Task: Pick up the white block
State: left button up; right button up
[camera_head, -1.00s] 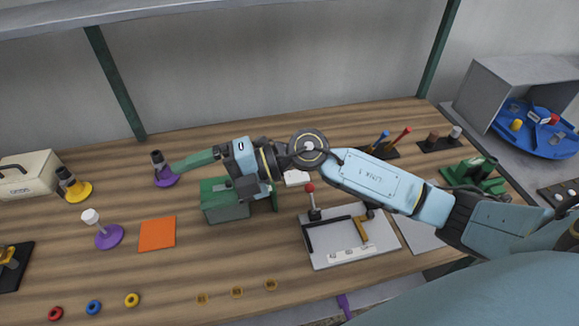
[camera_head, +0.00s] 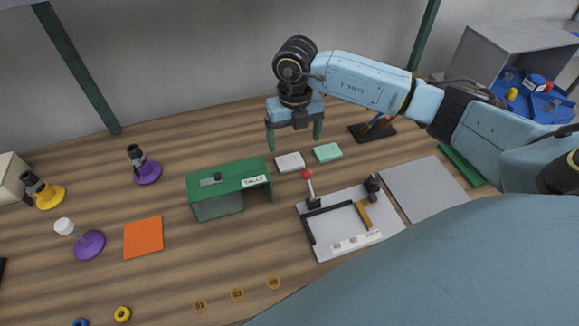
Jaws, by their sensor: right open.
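The white block (camera_head: 290,162) lies flat on the wooden table, just right of the green TALLY box and left of a mint-green block (camera_head: 328,152). My right gripper (camera_head: 294,142) points down above and just behind the white block. Its two green fingers are spread wide, with nothing between them. The white block is fully visible and apart from the fingers. My left gripper is not in view.
The green TALLY box (camera_head: 230,187) stands close left of the white block. A grey board with a red-knobbed lever (camera_head: 309,183) is in front. A dark pen stand (camera_head: 372,131) is at the right. An orange square (camera_head: 143,237) lies left.

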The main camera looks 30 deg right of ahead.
jog(key=b, duration=0.2)
send_over(293, 165)
jog(key=f, duration=0.4)
jog(key=shift+s, duration=0.2)
jog(key=shift+f+b, duration=0.25)
jog(key=shift+b, duration=0.05)
jog(key=f+b, duration=0.3)
jog(key=f, duration=0.1)
jog(key=shift+w+a+f+b, duration=0.2)
jog(key=shift+f+b, duration=0.1)
jog(key=shift+b, duration=0.1)
jog(key=shift+s+d+f, duration=0.1)
jog(key=shift+d+f, duration=0.15)
jog(key=shift+f, duration=0.05)
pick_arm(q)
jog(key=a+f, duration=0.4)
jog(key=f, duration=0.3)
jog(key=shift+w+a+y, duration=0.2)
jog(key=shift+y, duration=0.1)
pick_arm(e)
jog(key=shift+a+r, duration=0.1)
jog(key=c, duration=1.1)
jog(key=shift+o, duration=0.2)
